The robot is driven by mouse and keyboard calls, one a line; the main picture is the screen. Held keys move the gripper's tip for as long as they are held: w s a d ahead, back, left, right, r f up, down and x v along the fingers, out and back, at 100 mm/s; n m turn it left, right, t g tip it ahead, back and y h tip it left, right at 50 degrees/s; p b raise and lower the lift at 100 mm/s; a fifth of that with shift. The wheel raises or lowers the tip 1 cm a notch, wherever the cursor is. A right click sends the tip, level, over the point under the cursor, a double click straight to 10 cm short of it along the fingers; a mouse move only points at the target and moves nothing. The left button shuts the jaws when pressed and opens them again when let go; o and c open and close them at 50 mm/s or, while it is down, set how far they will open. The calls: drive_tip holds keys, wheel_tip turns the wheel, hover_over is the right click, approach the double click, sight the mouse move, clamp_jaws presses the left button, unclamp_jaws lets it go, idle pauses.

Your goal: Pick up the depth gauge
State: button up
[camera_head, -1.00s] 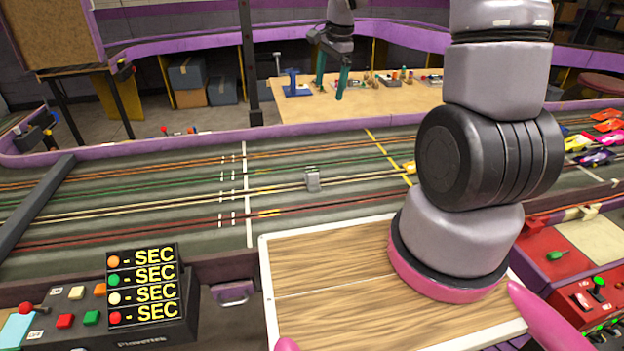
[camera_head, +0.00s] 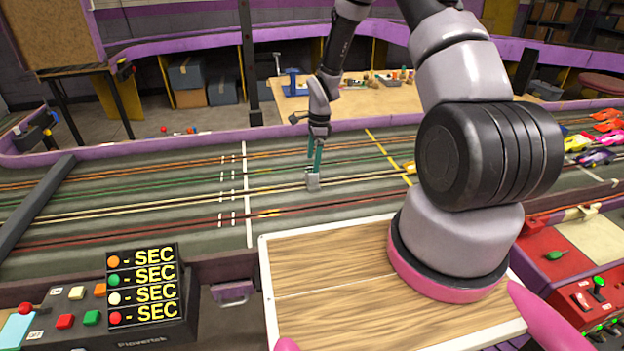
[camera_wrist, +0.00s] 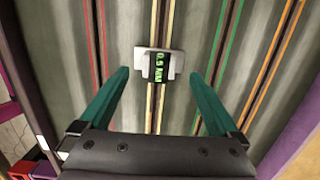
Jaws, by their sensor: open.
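The depth gauge (camera_head: 313,181) is a small grey block standing on the track at the pale yellow slot lines. In the wrist view the gauge (camera_wrist: 168,64) shows a light body and a dark face with green characters reading about "0.5 MM". My gripper (camera_head: 315,168) has two teal fingers pointing down, just above the gauge in the head view. In the wrist view my gripper (camera_wrist: 158,80) is open, one finger to each side of the gauge's column, with clear gaps. The gauge lies a little beyond the fingertips there, and no contact shows.
The grey track (camera_head: 130,195) around the gauge is flat and clear, with coloured slot lines. Several toy cars (camera_head: 600,140) stand at the right. A timer box (camera_head: 145,290) and a wooden board (camera_head: 330,270) lie in front. A workbench (camera_head: 350,100) stands behind the purple-edged track.

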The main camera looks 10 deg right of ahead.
sight(312, 177)
drive_tip(key=f, duration=0.5)
drive_tip(key=shift+a+f, duration=0.25)
drive_tip(key=shift+f, duration=0.15)
clamp_jaws()
